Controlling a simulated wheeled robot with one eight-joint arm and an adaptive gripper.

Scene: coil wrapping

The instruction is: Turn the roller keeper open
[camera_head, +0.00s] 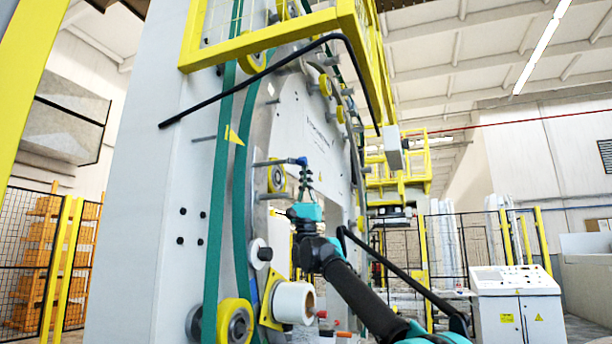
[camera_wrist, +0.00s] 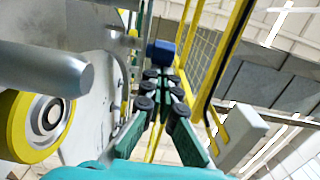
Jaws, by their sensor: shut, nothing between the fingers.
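A blue block (camera_head: 297,161) sits at the end of a thin grey rod beside a yellow roller (camera_head: 276,179); it may be the roller keeper, but I cannot tell for sure. In the wrist view, a blue block (camera_wrist: 161,52) shows just beyond the fingertips, partly hidden by them. My gripper (camera_head: 304,178) points up at the blue block in the head view. In the wrist view, my gripper (camera_wrist: 161,76) has its fingers together with nothing held. Whether the fingertips touch the block, I cannot tell.
A thick grey bar (camera_wrist: 45,68) and a yellow-rimmed roller (camera_wrist: 36,125) stand close on the left in the wrist view. A white roll (camera_head: 293,303) sits below my arm, beside the machine's white frame (camera_head: 180,190). A control console (camera_head: 515,300) stands at the right.

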